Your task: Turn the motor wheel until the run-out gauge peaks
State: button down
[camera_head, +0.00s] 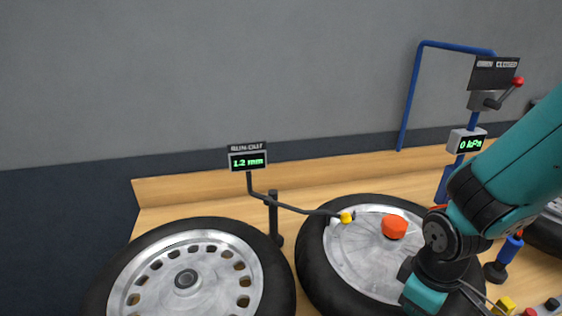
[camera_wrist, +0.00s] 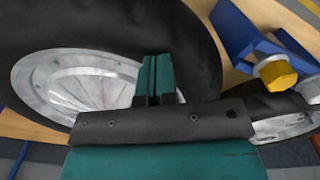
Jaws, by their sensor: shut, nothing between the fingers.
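The run-out gauge (camera_head: 247,160) reads 1.2 mm on a green display. Its thin dark arm reaches right to a yellow tip (camera_head: 347,217) at the silver disc of the middle wheel (camera_head: 358,257). That wheel has a black tyre and a red hexagonal cap (camera_head: 394,227). I cannot tell which wheel is the motor wheel. In the wrist view my teal gripper (camera_wrist: 157,68) is shut and empty, in front of a black tyre and silver disc (camera_wrist: 75,88). I cannot tell whether it touches them. In the head view my arm hides the middle wheel's right side.
A slotted silver wheel (camera_head: 205,275) lies at the left. A blue post at the right carries a 0 kPa display (camera_head: 466,141) and a red-knobbed lever (camera_head: 518,81). The wrist view shows a blue bracket (camera_wrist: 245,38) and yellow hexagonal piece (camera_wrist: 278,73) right of my fingers.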

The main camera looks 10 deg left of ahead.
jog(key=shift+s+a, duration=0.1)
jog(key=shift+a, duration=0.45)
jog(key=shift+r+p, duration=1.5)
jog(key=shift+r, duration=0.05)
notch_tip(320, 180, up, 5)
jog(key=p, duration=0.4)
